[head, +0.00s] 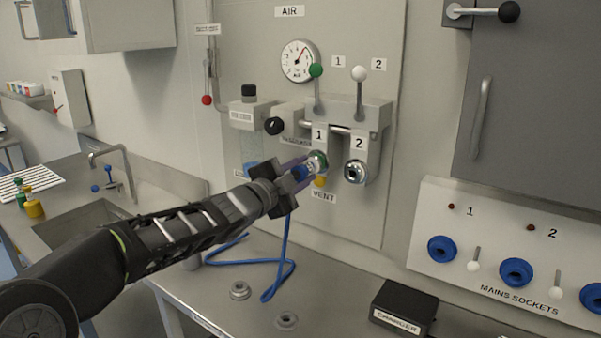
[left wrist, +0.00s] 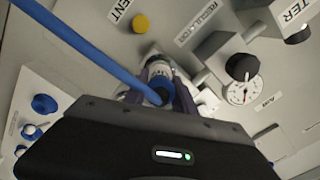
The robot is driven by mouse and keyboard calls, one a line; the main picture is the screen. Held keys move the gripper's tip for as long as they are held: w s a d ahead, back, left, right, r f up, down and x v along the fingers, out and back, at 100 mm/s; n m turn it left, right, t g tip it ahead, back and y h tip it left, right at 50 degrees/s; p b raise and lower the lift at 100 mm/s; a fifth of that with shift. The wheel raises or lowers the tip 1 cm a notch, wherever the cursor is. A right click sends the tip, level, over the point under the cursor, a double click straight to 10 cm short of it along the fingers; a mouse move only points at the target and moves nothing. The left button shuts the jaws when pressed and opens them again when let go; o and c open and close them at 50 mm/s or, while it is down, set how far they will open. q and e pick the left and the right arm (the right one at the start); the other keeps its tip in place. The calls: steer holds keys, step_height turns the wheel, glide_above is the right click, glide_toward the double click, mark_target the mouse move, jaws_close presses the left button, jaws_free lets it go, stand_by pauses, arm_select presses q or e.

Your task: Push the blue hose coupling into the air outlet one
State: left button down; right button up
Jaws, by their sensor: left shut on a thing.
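My left gripper (head: 296,175) is shut on the blue hose coupling (head: 301,172) in front of the air panel. The coupling's front end is at air outlet one (head: 318,160), under the label 1; whether it is seated inside or only touching, I cannot tell. In the left wrist view the coupling (left wrist: 165,93) sits between the fingers, in line with the outlet (left wrist: 158,70), and the blue hose (left wrist: 85,48) runs off to the upper left. Air outlet two (head: 355,171) is empty, to the right. My right gripper is not in view.
The yellow vent button (head: 320,182) is just below outlet one. A black regulator knob (head: 274,126) is at its upper left. Green (head: 316,71) and white (head: 359,74) lever knobs stand above. The slack hose (head: 268,263) lies on the bench near two metal rings and a charger (head: 404,308).

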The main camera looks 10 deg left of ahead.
arm_select(q)
steer(key=shift+w+d, duration=0.1)
steer(key=shift+w, duration=0.05)
stand_by(0.5)
steer(key=c, duration=0.9)
jaws_free()
steer(key=shift+c, duration=0.2)
steer(key=shift+w, duration=0.1)
steer(key=b+v, duration=0.1)
steer(key=v, duration=0.7)
steer(key=shift+w, duration=0.1)
